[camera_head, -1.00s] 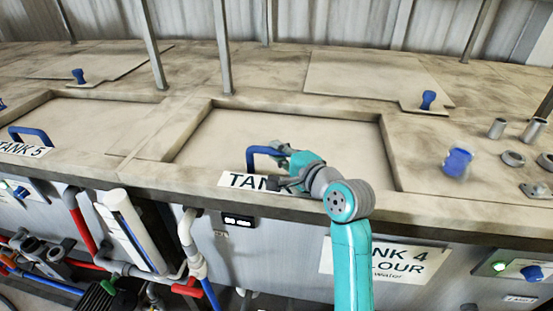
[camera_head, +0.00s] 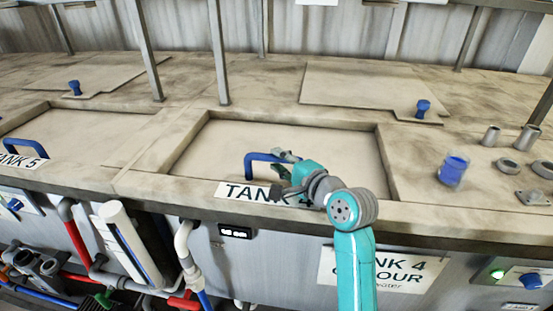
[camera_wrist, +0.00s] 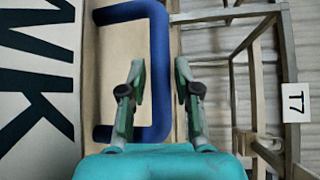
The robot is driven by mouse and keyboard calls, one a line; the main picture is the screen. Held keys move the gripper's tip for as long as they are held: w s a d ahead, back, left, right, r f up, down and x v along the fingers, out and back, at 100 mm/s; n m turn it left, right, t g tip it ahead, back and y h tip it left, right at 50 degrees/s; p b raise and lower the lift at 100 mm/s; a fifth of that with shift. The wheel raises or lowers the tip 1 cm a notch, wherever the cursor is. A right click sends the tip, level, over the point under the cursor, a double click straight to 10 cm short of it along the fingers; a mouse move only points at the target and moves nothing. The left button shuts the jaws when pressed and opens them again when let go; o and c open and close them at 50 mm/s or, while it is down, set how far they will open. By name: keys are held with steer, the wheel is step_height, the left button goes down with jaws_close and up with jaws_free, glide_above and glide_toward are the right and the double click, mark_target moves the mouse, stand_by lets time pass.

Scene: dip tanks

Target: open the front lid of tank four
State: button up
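The front lid of tank four (camera_head: 330,140) is a beige panel lying flat and closed in its recess. Its blue U-shaped handle (camera_head: 249,165) stands near the front edge, above the tank four label (camera_head: 240,190), which my arm partly covers. My gripper (camera_head: 283,174) is at the right part of the handle. In the wrist view, my gripper (camera_wrist: 160,80) is open, one finger to each side of the line of the handle's long bar (camera_wrist: 159,45). No contact shows; whether the bar lies between the fingertips or just beyond them I cannot tell.
The rear lid (camera_head: 350,85) with a blue knob (camera_head: 423,108) lies behind. A blue jar (camera_head: 453,170) and metal fittings (camera_head: 491,137) stand to the right. Upright posts (camera_head: 219,50) rise behind the front lid. The tank five handle (camera_head: 25,147) is at left.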

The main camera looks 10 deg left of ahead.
steer(key=v, duration=1)
steer(key=shift+s+d, duration=0.1)
steer(key=shift+s, duration=0.1)
